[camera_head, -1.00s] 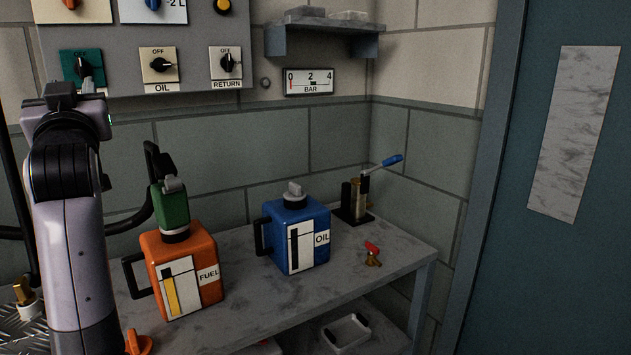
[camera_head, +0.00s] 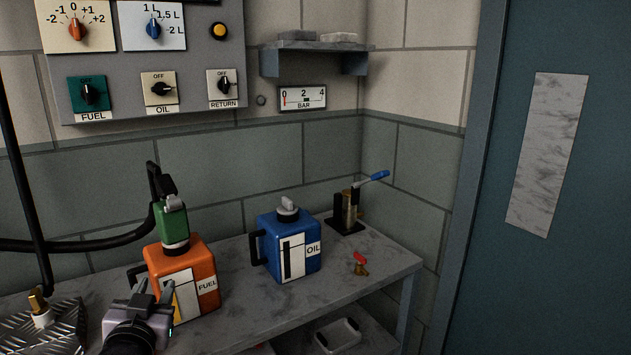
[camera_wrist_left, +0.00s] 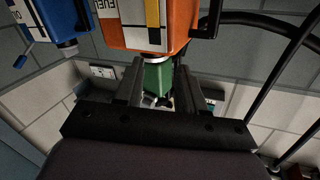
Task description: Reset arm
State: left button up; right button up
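My left gripper (camera_head: 154,290) is low at the left of the head view, in front of the orange fuel tank (camera_head: 207,268). Its two fingers are apart and point up, with nothing between them. In the left wrist view, upside down, the gripper (camera_wrist_left: 157,82) is open. The orange tank (camera_wrist_left: 165,25) and the green nozzle (camera_wrist_left: 158,78) on it show beyond the fingers. In the head view the green nozzle (camera_head: 172,222) stands on top of the fuel tank. The gripper hides the tank's lower left part. My right gripper is not in view.
The blue oil tank (camera_head: 270,240) stands on the grey bench (camera_head: 240,320), right of the fuel tank. A hand pump (camera_head: 347,212) and a red-handled valve (camera_head: 360,263) are farther right. The control panel (camera_head: 192,50) is on the wall. A black hose (camera_head: 90,243) runs at left.

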pick_arm(q)
jog(key=s+d+f+m+g+h+p, duration=0.1)
jog(key=s+d+f+g+h+p, duration=0.1)
jog(key=s+f, duration=0.8)
jog(key=s+d+f+g+h+p, duration=0.3)
jog(key=s+d+f, duration=0.3)
jog(key=s+f, duration=0.5)
jog(key=s+g, duration=0.1)
jog(key=s, duration=0.5)
jog(key=shift+f+m+g, duration=0.3)
jog(key=shift+m+g, duration=0.1)
jog(key=shift+d, duration=0.15)
